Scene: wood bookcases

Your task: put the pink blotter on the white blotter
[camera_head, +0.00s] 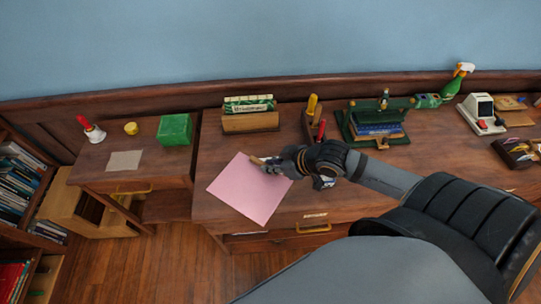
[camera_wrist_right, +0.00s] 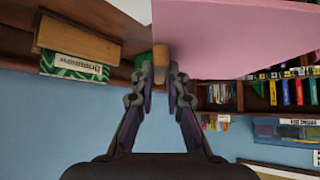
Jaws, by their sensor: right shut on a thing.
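The pink blotter (camera_head: 245,192) is a flat square sheet over the front left part of the wide desk, turned at an angle. My right gripper (camera_head: 276,164) is at its upper right edge, shut on a small wooden tab (camera_wrist_right: 161,62) of the blotter. In the right wrist view the pink sheet (camera_wrist_right: 225,35) extends from that tab, above the fingers (camera_wrist_right: 161,78). Its height above the desk is hard to judge. A pale greyish sheet, which looks like the white blotter (camera_head: 124,160), lies bare on the smaller desk at left. My left gripper is not in view.
A bell (camera_head: 93,131), a yellow object (camera_head: 131,128) and a green box (camera_head: 174,130) stand behind the pale sheet. A card holder (camera_head: 250,120), red-handled tool (camera_head: 321,130) and green book rack (camera_head: 376,125) stand along the wide desk's back. A gap separates the desks.

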